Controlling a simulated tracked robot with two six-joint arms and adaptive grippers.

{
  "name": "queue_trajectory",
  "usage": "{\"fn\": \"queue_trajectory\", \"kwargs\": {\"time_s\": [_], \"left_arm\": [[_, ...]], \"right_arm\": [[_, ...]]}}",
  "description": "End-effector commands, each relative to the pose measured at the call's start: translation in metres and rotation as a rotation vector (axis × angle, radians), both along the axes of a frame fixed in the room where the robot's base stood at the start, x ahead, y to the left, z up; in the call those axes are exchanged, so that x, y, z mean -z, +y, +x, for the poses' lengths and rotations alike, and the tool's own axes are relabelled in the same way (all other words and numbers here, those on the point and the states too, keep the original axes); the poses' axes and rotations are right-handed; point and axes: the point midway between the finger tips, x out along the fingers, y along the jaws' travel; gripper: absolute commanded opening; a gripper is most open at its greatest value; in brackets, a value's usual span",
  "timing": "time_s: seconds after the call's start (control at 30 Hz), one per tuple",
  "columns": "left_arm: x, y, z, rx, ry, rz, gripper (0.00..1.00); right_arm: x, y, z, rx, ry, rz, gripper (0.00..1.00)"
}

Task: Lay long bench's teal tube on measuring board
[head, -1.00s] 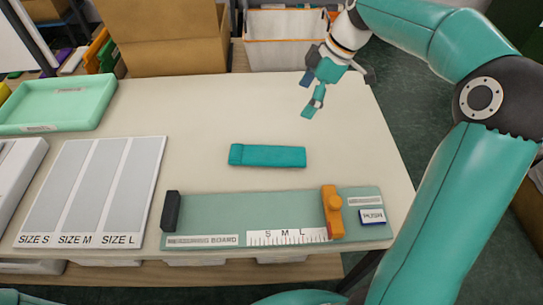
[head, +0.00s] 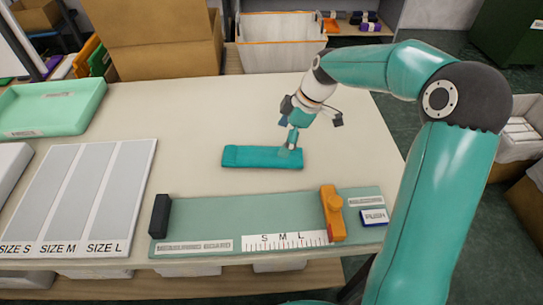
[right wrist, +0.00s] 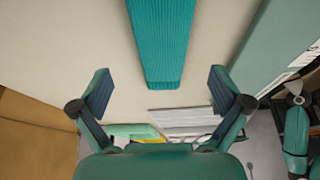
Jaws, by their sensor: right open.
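The teal tube (head: 255,157) lies flat on the long bench (head: 190,120), behind the measuring board (head: 240,212) and apart from it. My right gripper (head: 291,143) is at the tube's right end in the head view. In the right wrist view the gripper (right wrist: 160,92) is open and empty. The ribbed tube (right wrist: 164,40) runs down from the top edge there, its near end between the two spread fingers. I cannot tell the exact height of the fingertips above the bench. My left gripper is not seen in the head view.
The board carries a black end block (head: 160,216) at left and an orange slider (head: 332,213) at right. A blue-edged label (head: 375,217) sits beside the slider. A size sheet (head: 82,195) and a green tray (head: 50,107) stand at left. The bench behind the tube is clear.

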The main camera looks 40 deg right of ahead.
Motion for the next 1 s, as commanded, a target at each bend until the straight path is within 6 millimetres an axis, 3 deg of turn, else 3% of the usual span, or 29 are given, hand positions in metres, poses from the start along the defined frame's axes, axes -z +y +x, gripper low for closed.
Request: {"fn": "queue_trajectory", "kwargs": {"time_s": [0.27,0.6,0.87,1.0], "left_arm": [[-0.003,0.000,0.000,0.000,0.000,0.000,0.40],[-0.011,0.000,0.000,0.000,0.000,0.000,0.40],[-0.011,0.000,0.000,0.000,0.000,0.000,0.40],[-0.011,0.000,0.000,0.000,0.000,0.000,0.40]], "right_arm": [[0.016,0.007,0.004,-0.001,0.001,0.001,1.00],[0.055,0.023,0.014,0.000,0.002,0.001,1.00],[0.058,0.024,0.015,0.000,0.000,0.000,1.00],[0.057,0.024,0.015,0.000,0.000,0.000,0.78]]}}
